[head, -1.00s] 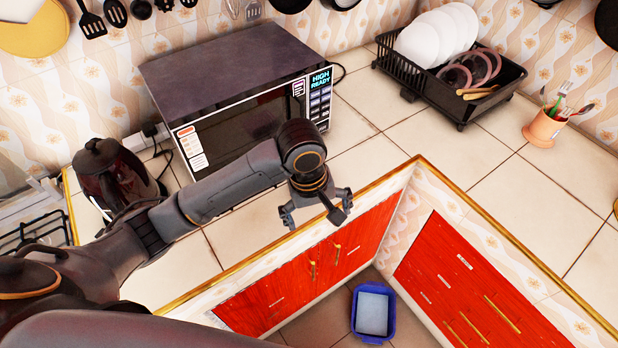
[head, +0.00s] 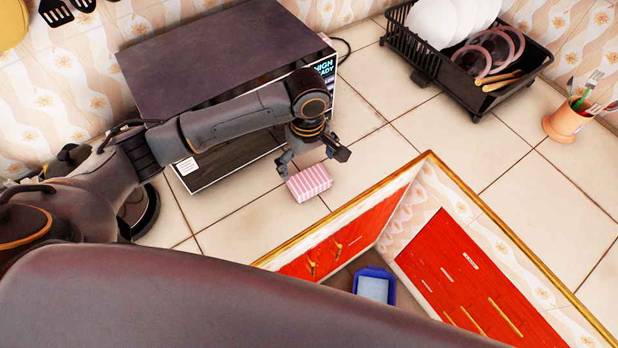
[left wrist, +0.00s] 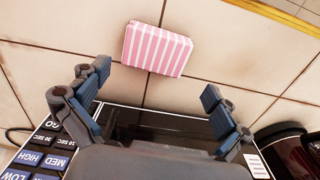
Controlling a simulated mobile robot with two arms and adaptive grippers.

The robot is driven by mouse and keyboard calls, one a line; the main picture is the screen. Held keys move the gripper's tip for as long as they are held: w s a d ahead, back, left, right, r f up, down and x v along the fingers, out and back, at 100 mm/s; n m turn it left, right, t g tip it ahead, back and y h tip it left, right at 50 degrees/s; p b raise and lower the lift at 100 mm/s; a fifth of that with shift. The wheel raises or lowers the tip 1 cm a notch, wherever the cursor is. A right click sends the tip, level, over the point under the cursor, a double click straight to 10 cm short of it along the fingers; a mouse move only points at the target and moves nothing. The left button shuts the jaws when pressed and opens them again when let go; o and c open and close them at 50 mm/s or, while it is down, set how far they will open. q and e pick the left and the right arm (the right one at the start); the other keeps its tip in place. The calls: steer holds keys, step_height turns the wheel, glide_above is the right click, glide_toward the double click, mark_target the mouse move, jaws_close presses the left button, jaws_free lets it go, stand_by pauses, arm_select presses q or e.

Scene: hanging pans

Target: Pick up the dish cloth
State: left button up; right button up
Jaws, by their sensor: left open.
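The dish cloth (head: 309,183) is a folded, pink-and-white striped block lying on the tiled counter in front of the microwave. It also shows in the left wrist view (left wrist: 157,48), beyond the fingertips and between their lines. My left gripper (head: 314,162) is open and empty, close to the cloth on its microwave side. In the left wrist view my left gripper (left wrist: 152,98) has its two fingers spread wide, with the cloth apart from them. My right gripper is not in view.
The microwave (head: 220,50) stands right behind my left arm. A black dish rack (head: 440,75) with plates and a utensil cup (head: 568,122) stand at the right. The counter's gold edge (head: 345,212) is just in front of the cloth. Counter right of the cloth is clear.

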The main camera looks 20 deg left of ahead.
mark_target(309, 179)
arm_select(q)
steer(key=shift+w+a+f, duration=0.1)
steer(key=shift+w+f, duration=0.1)
steer(key=shift+f, duration=0.9)
step_height(309, 179, down, 2)
steer(key=shift+f+p, duration=0.2)
steer(key=shift+p, duration=0.5)
steer(key=shift+d+f, duration=0.2)
steer(key=shift+f, duration=1.4)
steer(key=shift+c, duration=0.4)
steer(key=c, duration=0.6)
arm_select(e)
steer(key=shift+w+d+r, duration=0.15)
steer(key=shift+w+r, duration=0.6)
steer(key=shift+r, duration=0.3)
